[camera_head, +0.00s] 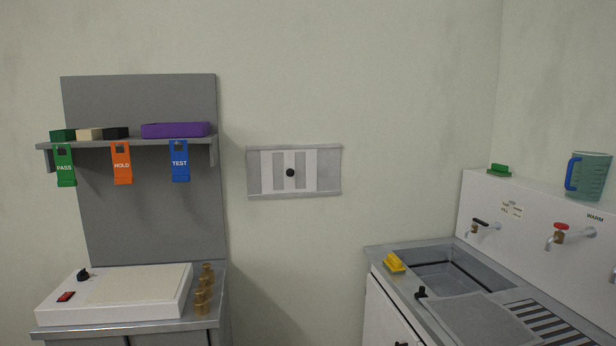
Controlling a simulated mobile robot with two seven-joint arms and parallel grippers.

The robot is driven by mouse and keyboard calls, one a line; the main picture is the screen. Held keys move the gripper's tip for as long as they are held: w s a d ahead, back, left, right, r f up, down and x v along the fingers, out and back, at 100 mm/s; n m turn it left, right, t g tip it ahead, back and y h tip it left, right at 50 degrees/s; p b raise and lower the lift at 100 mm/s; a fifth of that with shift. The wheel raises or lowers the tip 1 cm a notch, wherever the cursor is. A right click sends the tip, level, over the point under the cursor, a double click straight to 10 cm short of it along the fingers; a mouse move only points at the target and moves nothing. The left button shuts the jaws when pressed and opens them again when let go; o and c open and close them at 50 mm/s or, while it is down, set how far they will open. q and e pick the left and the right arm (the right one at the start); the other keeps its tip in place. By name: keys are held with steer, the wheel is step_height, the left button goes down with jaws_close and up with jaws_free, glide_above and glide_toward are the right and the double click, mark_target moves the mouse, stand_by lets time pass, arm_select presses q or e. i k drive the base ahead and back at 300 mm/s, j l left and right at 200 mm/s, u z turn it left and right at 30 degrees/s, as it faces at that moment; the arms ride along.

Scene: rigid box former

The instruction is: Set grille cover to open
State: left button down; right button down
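The grille cover (267,172) is a pale slatted panel in a grey frame (330,172) on the back wall. It shows light and grey vertical bands, and a round black knob (290,173) sits near its middle. I cannot tell from the bands whether the slots behind are open or covered. Neither of my grippers is in view, and nothing touches the panel.
A grey shelf (130,143) with hanging PASS, HOLD and TEST tags stands left, above a white device (115,293) on a bench. A sink (450,272) with taps and a yellow item (394,263) is at right. The wall below the grille is clear.

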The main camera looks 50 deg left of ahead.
mark_target(267, 164)
steer(key=u, duration=1.55)
